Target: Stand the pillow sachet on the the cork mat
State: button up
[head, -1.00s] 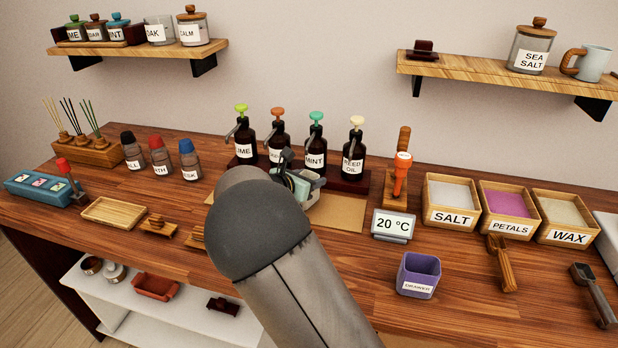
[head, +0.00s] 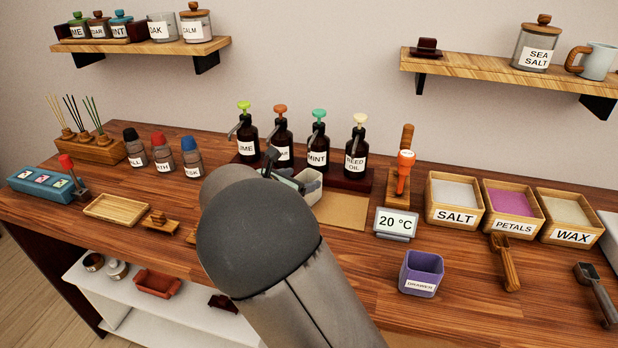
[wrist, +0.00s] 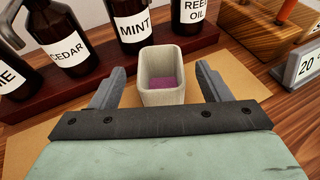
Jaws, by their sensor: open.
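A pale, square, open cup (wrist: 162,96) with purple filling stands upright on the tan cork mat (wrist: 30,145); I take it for the pillow sachet, though no label shows. In the head view the cup (head: 311,187) is partly hidden by my gripper, and the bare right part of the mat (head: 345,212) shows. My gripper (wrist: 161,70) is open, with one finger on each side of the cup and a visible gap on both sides. In the head view my gripper (head: 284,178) is mostly hidden behind my arm.
Several pump bottles on a dark stand (head: 345,180) are close behind the cup. A temperature display (head: 396,224) and a wooden stand with an orange tool (head: 402,172) are right of the mat. A purple cup (head: 422,272) stands at the front, with clear tabletop to its left.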

jog(key=v, duration=0.6)
jog(key=shift+s+a, duration=0.1)
dwell(1.9)
